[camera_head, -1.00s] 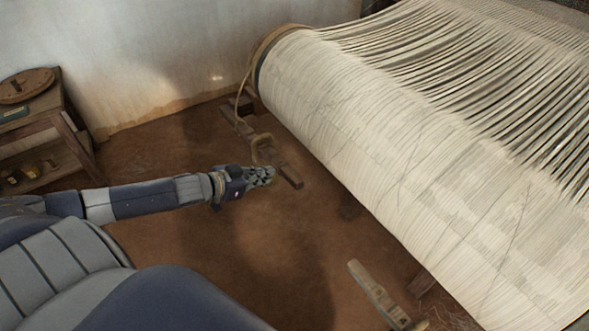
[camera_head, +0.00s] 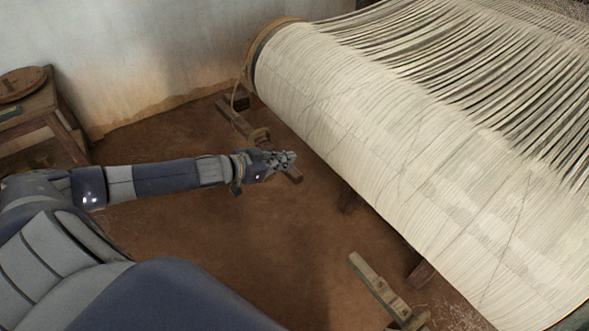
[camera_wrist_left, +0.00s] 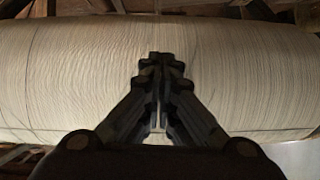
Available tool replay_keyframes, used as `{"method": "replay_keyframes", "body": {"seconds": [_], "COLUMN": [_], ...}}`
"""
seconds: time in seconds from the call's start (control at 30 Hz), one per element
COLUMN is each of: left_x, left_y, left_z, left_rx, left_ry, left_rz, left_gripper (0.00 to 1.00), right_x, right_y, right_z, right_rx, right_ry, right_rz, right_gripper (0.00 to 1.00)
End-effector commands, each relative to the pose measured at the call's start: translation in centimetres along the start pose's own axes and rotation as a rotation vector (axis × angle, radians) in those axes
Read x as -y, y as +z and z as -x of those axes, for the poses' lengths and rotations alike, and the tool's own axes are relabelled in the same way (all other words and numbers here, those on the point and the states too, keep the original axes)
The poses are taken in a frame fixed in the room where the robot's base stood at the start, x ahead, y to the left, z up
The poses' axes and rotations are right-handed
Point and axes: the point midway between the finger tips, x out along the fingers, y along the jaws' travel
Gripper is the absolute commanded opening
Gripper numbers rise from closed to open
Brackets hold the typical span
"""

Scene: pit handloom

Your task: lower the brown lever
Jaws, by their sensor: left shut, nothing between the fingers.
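A brown wooden bar (camera_head: 233,119), which looks like the brown lever, lies low beside the left end of the big warp roll, with rope looped around it. Its near end shows just past my left gripper (camera_head: 288,158). The gripper is shut and empty, and it overlaps the bar in the head view, hiding part of it. I cannot tell whether they touch. In the left wrist view the closed fingers (camera_wrist_left: 160,65) point at the pale roll, and the bar cannot be made out there. My right gripper is not in view.
The warp roll (camera_head: 370,140) with pale threads fills the right side. A second, greyer wooden bar (camera_head: 375,285) stands at the lower right. A wooden stool (camera_head: 45,110) with a round lid is at the left by the wall. The brown floor between is clear.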

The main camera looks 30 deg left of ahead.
Motion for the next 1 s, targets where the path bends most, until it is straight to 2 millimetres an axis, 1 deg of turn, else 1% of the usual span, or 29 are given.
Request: {"method": "replay_keyframes", "body": {"seconds": [0.3, 0.43, 0.47, 0.5, 0.63, 0.8, 1.0], "left_x": [0.0, 0.0, -0.1, -0.1, -0.1, 0.0, 0.0], "left_y": [-0.2, -0.2, 0.3, 1.4, 2.9, 3.8, 3.9], "left_z": [-3.4, -4.9, -5.1, -5.2, -5.5, -5.7, -5.7], "left_rx": [-0.004, -0.003, 0.001, 0.004, 0.001, 0.000, 0.000], "left_ry": [-0.001, 0.000, 0.000, -0.001, 0.000, 0.000, 0.000], "left_rz": [0.001, 0.000, 0.001, 0.004, 0.003, 0.000, 0.000], "left_gripper": [0.00, 0.00, 0.00, 0.00, 0.00, 0.00, 0.00], "right_x": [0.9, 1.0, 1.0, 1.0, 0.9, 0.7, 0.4], "right_y": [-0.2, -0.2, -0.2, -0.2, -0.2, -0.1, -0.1], "right_z": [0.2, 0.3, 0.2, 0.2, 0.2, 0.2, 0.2], "right_rx": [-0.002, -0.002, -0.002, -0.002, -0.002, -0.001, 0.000], "right_ry": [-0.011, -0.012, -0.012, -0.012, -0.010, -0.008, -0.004], "right_rz": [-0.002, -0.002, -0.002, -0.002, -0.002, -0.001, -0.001], "right_gripper": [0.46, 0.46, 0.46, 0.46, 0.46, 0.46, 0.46]}}
